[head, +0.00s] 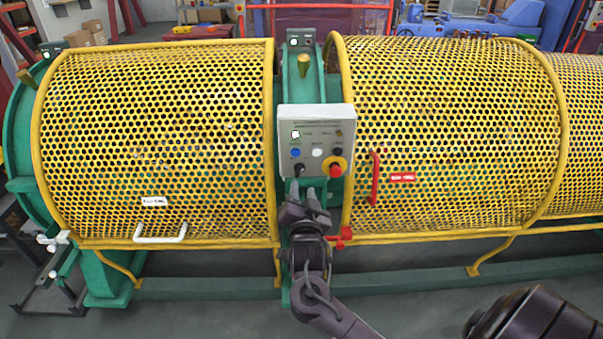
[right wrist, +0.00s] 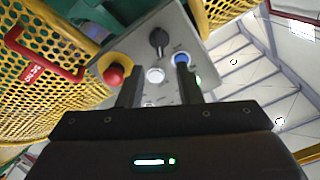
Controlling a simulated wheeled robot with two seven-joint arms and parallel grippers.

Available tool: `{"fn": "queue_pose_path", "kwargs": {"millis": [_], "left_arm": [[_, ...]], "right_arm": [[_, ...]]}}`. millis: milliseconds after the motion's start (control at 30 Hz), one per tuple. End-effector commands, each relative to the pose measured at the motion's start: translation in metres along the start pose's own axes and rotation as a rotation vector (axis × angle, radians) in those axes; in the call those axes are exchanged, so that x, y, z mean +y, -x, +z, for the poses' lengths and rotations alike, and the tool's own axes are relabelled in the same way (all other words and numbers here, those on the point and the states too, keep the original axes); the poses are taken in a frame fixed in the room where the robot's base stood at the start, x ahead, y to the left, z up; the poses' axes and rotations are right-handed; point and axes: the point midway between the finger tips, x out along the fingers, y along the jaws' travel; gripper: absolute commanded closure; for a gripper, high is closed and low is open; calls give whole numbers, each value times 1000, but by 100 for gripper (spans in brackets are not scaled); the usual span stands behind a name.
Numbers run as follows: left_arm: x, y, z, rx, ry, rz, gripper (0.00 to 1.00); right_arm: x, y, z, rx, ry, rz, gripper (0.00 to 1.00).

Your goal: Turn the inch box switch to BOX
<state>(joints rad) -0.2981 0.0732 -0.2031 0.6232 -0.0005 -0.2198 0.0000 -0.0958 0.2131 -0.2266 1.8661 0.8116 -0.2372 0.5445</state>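The black switch knob (head: 299,169) is at the lower left of the grey control box (head: 345,120). In the right wrist view the knob (right wrist: 158,40) sits at the top of the panel; its labels are too small to read, so I cannot tell its setting. My right gripper (head: 305,190) is just below the box in the head view. In the right wrist view the gripper (right wrist: 158,74) is open, its two fingers apart with nothing between them. The knob appears beyond the fingertips, between their lines; I see no contact. My left gripper is not in view.
A red stop button (head: 336,169) on a yellow ring is right of the knob. Blue (head: 296,153) and white (head: 317,153) buttons are above. Yellow mesh guards (head: 160,140) flank the box, with a red handle (head: 375,178) on the right one.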

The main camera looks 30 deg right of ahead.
Motion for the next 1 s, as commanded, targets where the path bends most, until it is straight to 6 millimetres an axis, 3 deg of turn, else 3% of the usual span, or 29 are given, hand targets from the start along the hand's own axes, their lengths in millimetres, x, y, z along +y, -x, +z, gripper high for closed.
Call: {"fn": "queue_pose_path", "kwargs": {"millis": [433,833,1000], "left_arm": [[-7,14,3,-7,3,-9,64],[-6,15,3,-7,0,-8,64],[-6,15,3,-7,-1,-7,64]], "right_arm": [[-1,-64,-2,1,3,0,68],[0,-74,0,-1,2,0,68],[0,-73,0,-1,2,0,90]]}}
